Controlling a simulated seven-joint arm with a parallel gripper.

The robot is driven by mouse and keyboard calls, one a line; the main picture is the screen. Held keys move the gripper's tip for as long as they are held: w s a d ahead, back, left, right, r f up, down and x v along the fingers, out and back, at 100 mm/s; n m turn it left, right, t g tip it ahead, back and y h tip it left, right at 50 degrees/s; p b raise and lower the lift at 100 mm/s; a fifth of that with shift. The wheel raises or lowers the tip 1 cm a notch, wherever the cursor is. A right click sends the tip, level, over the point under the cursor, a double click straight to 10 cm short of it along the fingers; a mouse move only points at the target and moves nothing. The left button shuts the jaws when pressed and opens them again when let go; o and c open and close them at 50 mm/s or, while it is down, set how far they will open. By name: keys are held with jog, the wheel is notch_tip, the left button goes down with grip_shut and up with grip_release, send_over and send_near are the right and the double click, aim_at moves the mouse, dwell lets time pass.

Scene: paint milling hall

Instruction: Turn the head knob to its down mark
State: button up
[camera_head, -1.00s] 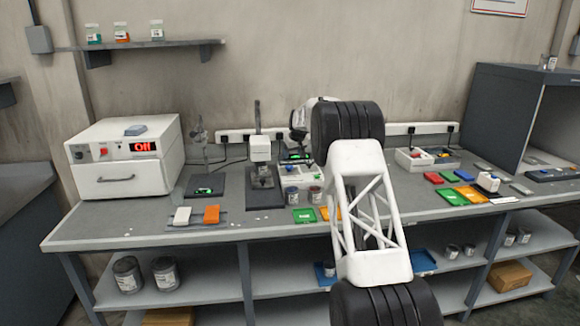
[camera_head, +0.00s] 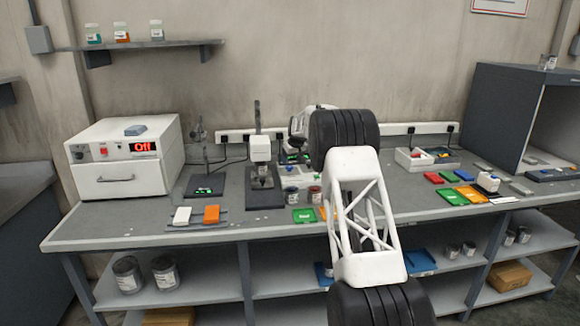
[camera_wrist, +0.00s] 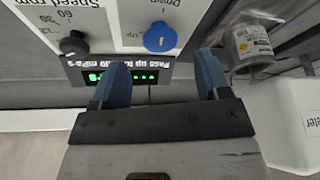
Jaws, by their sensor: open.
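In the wrist view, which is upside down, the blue head knob (camera_wrist: 160,37) sits on a white panel (camera_wrist: 112,28). The panel has the word down printed above the knob in the picture, and up to its left. A small light mark shows on the knob's face; its exact direction is hard to tell. My gripper (camera_wrist: 162,84) is open, its two blue fingers apart and empty. The knob lies ahead of the gap between them, not held.
A black speed knob (camera_wrist: 73,43) sits left of the blue one. A green-lit display (camera_wrist: 125,76) lies beyond the fingers. A metal can (camera_wrist: 248,40) stands to the right, with a white box (camera_wrist: 297,120) nearby. A stand with a white head (camera_head: 260,149) is left of my arm.

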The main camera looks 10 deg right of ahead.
aim_at(290, 167)
jog(key=shift+x, duration=2.15)
jog(key=shift+c, duration=0.3)
jog(key=c, duration=0.9)
jog(key=shift+o, duration=0.2)
jog(key=shift+m+h, duration=0.3)
jog(key=shift+m, duration=0.4)
jog(key=o, duration=0.9)
